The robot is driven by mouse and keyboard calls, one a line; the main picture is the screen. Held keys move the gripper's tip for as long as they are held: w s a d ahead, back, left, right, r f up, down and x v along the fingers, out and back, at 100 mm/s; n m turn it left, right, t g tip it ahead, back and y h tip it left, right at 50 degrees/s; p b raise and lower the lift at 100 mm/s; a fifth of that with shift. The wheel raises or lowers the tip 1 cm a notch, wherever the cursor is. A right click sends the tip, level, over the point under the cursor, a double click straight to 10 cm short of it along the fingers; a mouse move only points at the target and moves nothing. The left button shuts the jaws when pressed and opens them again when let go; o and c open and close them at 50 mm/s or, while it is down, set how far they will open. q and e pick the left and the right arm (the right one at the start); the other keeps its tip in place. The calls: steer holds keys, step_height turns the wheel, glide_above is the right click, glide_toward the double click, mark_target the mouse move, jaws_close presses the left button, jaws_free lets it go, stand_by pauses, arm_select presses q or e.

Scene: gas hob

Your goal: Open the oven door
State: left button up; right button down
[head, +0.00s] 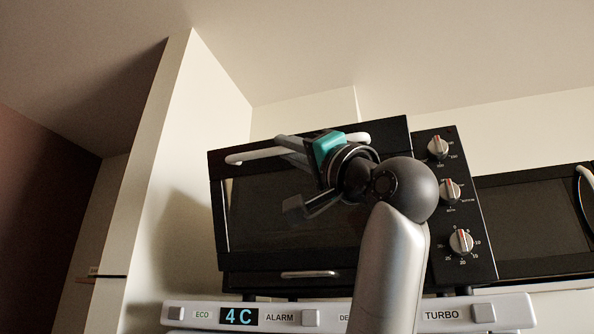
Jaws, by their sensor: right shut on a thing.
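The black oven (478,262) stands in the middle, seen from below, with its dark glass door (265,215) on the left of a knob panel. The pale bar handle (248,155) runs along the top of the door. My right gripper (300,150) is shut on the handle near its middle; my wrist and arm hide part of the handle and the door's right side. The door's top edge sits a little out of line with the knob panel; I cannot tell for sure how far it is open. My left gripper is out of view.
Three knobs (450,190) sit on the panel right of the door. Below is a pale control strip (280,316) with buttons and a display. A second dark appliance (535,220) stands at the right. A pale wall panel (165,200) rises close on the left.

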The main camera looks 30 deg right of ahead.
steer(key=s+a+f+n+g+y+b, duration=0.2)
steer(key=a+f+n+g+y+b, duration=0.1)
steer(key=f+n+y+b, duration=0.2)
steer(key=s+a+f+n+g+y+b, duration=0.3)
steer(key=f+n+y+b, duration=0.2)
steer(key=f+n+y, duration=0.4)
steer(key=n+y, duration=0.1)
steer(key=n, duration=0.2)
steer(key=shift+s+n+b, duration=0.15)
steer(key=shift+n+b, duration=0.15)
steer(key=shift+b, duration=0.05)
steer(key=shift+a, duration=0.1)
steer(key=c, duration=0.8)
jaws_free()
steer(key=shift+c, duration=0.2)
steer(key=shift+f, duration=0.1)
steer(key=b+v, duration=0.2)
steer(key=v, duration=0.5)
steer(key=shift+s+d, duration=0.2)
steer(key=shift+s, duration=0.05)
